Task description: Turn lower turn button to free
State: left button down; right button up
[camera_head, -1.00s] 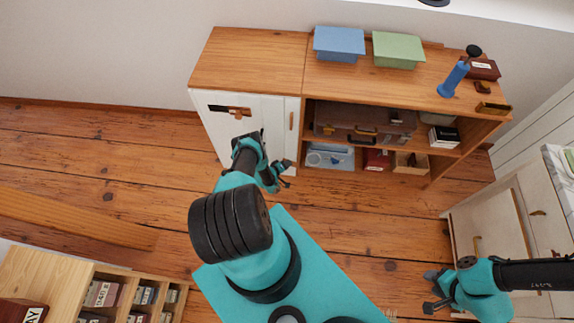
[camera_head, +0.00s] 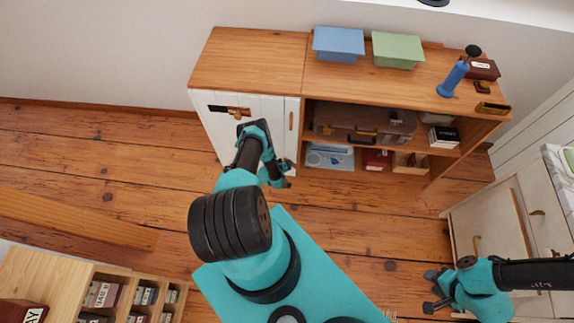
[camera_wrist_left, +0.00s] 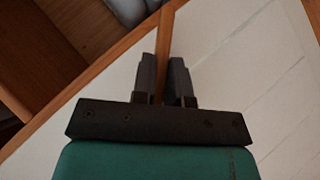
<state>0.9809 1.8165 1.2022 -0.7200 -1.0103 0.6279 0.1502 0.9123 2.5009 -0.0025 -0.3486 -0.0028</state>
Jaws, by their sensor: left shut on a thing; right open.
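The white cabinet door (camera_head: 222,131) is at the left end of the wooden unit. An upright wooden piece (camera_head: 291,121) sits near its upper right edge. My left gripper (camera_head: 286,176) is low at the door's right edge in the head view, where the arm partly covers the door. In the left wrist view, my left gripper (camera_wrist_left: 163,75) has its fingers on both sides of a narrow wooden strip (camera_wrist_left: 160,72), which appears to be the lower turn button. It is shut on this strip. My right gripper (camera_head: 433,291) is open and empty, far from the cabinet.
A dark strip with a copper-coloured piece (camera_head: 238,112) is on the upper door. Open shelves right of it hold a brown case (camera_head: 338,121) and boxes. A blue box (camera_head: 338,42) and a green box (camera_head: 397,49) stand on top.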

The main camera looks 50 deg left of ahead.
pick_arm(q)
jog(key=m+g+y, duration=0.2)
jog(key=g+y, duration=0.1)
jog(key=w+d+m+g+y, duration=0.1)
jog(key=g, duration=0.1)
jog(key=shift+r+m+y, duration=0.25)
jog(key=shift+m+y, duration=0.05)
jog(key=shift+m, duration=0.1)
dwell(0.3)
jog(key=c, duration=1.1)
grip_release()
jog(key=shift+c, duration=0.2)
jog(key=shift+s, duration=0.1)
jog(key=v, duration=1.7)
jog(key=shift+r, duration=0.25)
jog(key=shift+d, duration=0.15)
